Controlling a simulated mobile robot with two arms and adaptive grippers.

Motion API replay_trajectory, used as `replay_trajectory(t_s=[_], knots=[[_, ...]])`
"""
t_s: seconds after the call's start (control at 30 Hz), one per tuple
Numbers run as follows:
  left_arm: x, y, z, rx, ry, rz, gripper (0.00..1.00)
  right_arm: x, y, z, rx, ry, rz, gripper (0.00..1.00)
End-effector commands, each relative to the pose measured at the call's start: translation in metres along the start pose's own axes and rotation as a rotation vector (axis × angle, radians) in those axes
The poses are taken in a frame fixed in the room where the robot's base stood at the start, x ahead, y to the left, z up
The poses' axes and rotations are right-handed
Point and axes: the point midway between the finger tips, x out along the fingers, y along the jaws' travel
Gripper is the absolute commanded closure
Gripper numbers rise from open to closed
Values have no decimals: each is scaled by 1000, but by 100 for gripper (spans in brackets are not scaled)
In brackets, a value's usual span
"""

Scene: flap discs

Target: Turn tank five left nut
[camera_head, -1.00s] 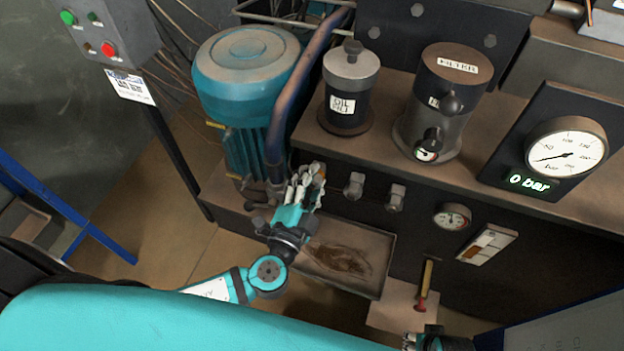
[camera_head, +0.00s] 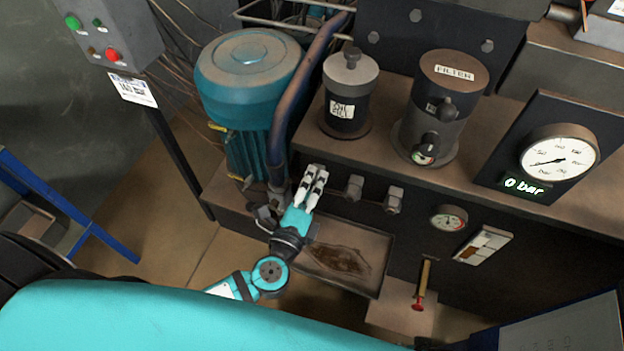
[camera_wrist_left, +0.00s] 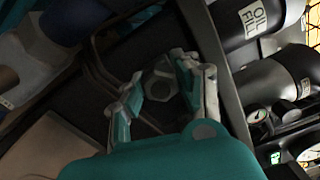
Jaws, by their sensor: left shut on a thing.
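My left gripper (camera_head: 312,185) is at the left end of the tank's dark front face, beside the blue motor's pipe. Its fingers are closed around the left nut, which the gripper hides in the head view. In the left wrist view the grey hexagonal nut (camera_wrist_left: 160,84) shows between the two fingers of my left gripper (camera_wrist_left: 166,80). Two more nuts sit to the right on the same face, a middle one (camera_head: 353,187) and a right one (camera_head: 393,199). My right gripper is not clearly visible.
A blue-green motor (camera_head: 250,75) stands close to the left of the gripper. A drip tray (camera_head: 375,262) lies below it. The oil fill cap (camera_head: 347,95), filter (camera_head: 440,100) and pressure gauge (camera_head: 560,158) reading 0 bar stand on the tank top.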

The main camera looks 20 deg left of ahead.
Motion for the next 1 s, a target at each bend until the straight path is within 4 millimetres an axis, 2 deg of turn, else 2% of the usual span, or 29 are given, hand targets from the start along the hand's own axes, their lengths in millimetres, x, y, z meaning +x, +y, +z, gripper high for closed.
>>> replay_trajectory(t_s=[0.3, 0.77, 0.8, 0.93, 1.0], knots=[[-1, 0, -1, 86, 3, 2, 100, 7, -1, 8, -1, -7, -1, 60], [-1, 1, -2, 98, 4, 2, 100, 8, 0, 10, -1, -10, 0, 60], [-1, 1, -2, 98, 4, 2, 64, 8, 0, 10, -1, -10, -1, 60], [-1, 1, -1, 97, 3, 1, 47, 8, 0, 10, -1, -10, -1, 60], [0, 0, -1, 97, 2, 1, 46, 8, 0, 10, -1, -10, -1, 60]])
